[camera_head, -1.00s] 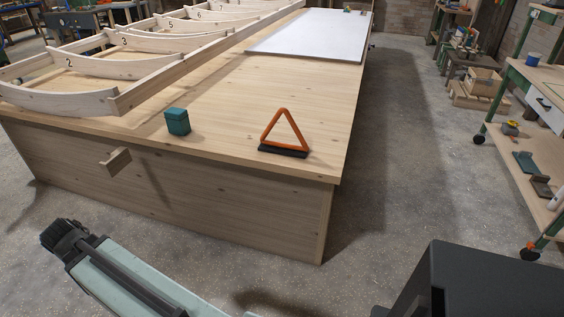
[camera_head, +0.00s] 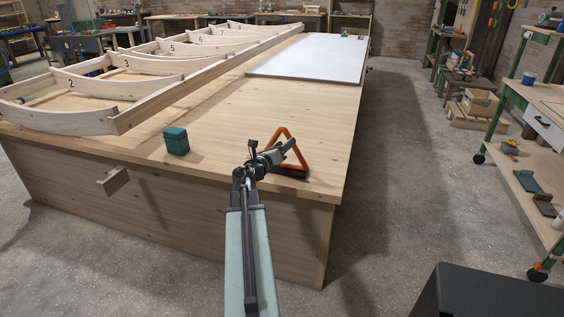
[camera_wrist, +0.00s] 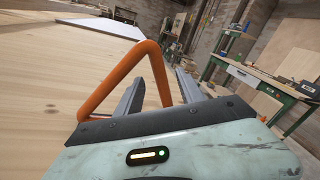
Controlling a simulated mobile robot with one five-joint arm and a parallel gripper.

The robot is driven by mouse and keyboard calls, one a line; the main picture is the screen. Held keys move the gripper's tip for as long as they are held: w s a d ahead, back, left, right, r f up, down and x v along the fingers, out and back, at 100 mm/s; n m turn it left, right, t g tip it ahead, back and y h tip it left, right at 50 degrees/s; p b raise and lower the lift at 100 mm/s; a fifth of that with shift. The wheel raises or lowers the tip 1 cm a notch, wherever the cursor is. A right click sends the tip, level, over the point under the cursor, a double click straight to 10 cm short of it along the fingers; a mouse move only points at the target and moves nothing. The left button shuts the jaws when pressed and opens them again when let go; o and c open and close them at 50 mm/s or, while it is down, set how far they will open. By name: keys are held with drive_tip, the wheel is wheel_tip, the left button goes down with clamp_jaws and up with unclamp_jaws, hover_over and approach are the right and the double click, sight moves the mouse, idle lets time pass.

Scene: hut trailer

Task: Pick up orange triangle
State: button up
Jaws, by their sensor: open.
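The orange triangle (camera_head: 299,158) stands upright on a dark base near the front right corner of the wooden table. My gripper (camera_head: 284,147) is at the triangle and overlaps its left side in the head view. In the wrist view the triangle (camera_wrist: 115,83) rises on the left, close to my jaws. My gripper (camera_wrist: 160,88) is open there. The triangle's right leg shows between the two fingers, and the left finger shows within the triangle's opening. I cannot tell whether a finger touches it. The base is mostly hidden by my gripper.
A teal box (camera_head: 176,141) stands on the table left of my gripper. A numbered wooden frame (camera_head: 90,120) lies along the table's left side. A white board (camera_head: 310,58) lies at the back. A workbench (camera_head: 548,90) stands at the right, beyond open floor.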

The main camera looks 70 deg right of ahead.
drive_tip(key=s+d, duration=0.1)
drive_tip(key=d, duration=0.6)
drive_tip(key=shift+s+d, duration=0.2)
drive_tip(key=shift+d, duration=0.15)
drive_tip(key=shift+a+f, duration=0.1)
clamp_jaws()
idle(1.0)
